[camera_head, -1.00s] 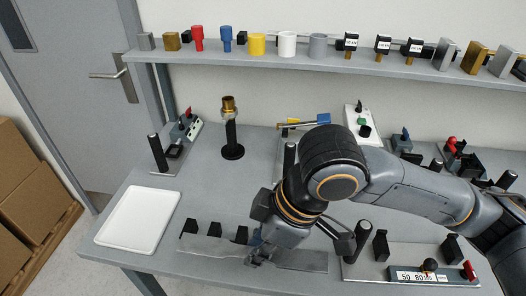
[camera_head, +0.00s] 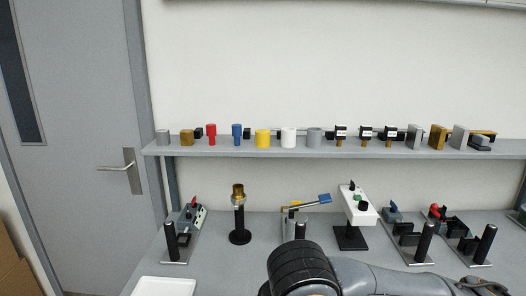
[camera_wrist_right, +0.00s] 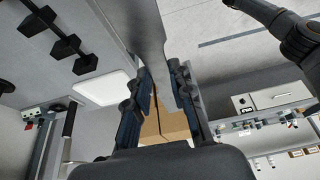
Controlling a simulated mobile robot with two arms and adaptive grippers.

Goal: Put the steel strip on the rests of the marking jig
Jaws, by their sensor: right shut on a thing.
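In the right wrist view the steel strip (camera_wrist_right: 148,35) is a flat grey bar running from the top edge down between the fingers. My right gripper (camera_wrist_right: 163,88) is shut on it. Black blocks (camera_wrist_right: 65,46) in a row on the table are at the upper left of that view, beside the strip and apart from it; they look like rests. In the head view only part of my right arm shows at the bottom; its gripper, the strip and the blocks are below the picture. My left gripper is not seen.
A white tray (camera_head: 165,287) is at the table's left; it also shows in the right wrist view (camera_wrist_right: 100,87). Along the back stand a brass-topped black post (camera_head: 239,215), a white box on a stand (camera_head: 357,205) and several fixtures. A shelf (camera_head: 300,152) holds small parts.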

